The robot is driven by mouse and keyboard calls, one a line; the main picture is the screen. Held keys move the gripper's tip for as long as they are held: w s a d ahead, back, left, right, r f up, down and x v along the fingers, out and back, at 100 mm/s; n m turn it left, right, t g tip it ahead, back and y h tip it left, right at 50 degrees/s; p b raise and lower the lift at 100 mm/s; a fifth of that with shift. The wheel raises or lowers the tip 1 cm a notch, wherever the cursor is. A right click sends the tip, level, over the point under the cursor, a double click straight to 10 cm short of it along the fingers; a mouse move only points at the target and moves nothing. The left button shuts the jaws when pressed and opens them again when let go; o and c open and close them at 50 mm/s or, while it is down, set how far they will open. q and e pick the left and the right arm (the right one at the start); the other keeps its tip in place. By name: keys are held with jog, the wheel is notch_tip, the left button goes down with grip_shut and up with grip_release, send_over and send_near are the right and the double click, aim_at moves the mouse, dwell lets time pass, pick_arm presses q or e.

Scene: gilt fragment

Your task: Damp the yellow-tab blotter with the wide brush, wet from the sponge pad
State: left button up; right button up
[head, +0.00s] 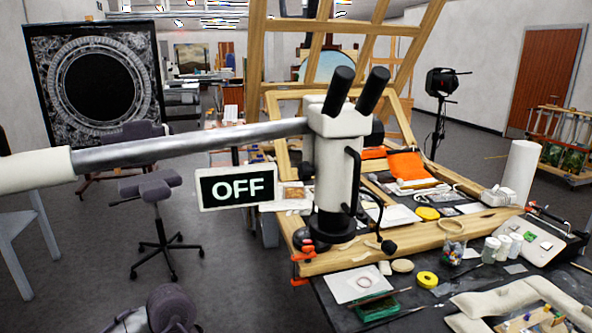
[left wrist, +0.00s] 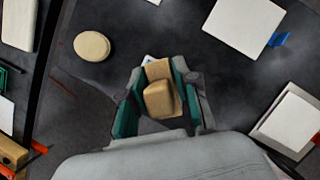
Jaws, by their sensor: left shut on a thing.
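In the left wrist view my left gripper (left wrist: 160,88) has its teal-lined fingers closed on a tan, block-like piece (left wrist: 160,100). It looks like the wide brush's handle; no bristles can be made out. A tan oval pad (left wrist: 91,46), perhaps the sponge pad, lies on the dark surface to the upper left, apart from the gripper. A white square blotter (left wrist: 243,24) with a blue tab (left wrist: 281,40) lies at the upper right. Another white square (left wrist: 291,121) lies at the right on a pale base. I cannot make out a yellow tab. My right gripper is not in view.
In the head view a stereo microscope (head: 335,165) on a long arm stands before the crowded bench. An OFF sign (head: 236,187) hangs beside it. White jars (head: 490,249), a yellow tape roll (head: 427,280) and a green block (head: 377,307) crowd the near bench.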

pick_arm(q)
jog(key=s+a+r+m+g+y+b, duration=0.1)
jog(key=s+a+r+m+g+y, duration=0.1)
jog(key=m, duration=0.9)
jog(key=shift+s+a+r+m+y, duration=0.4)
jog(key=shift+s+a+r+y, duration=0.55)
jog(key=shift+s+a, duration=0.75)
jog(key=shift+w+a+f, duration=0.1)
jog(key=shift+w+a, duration=0.05)
jog(key=shift+w, duration=0.05)
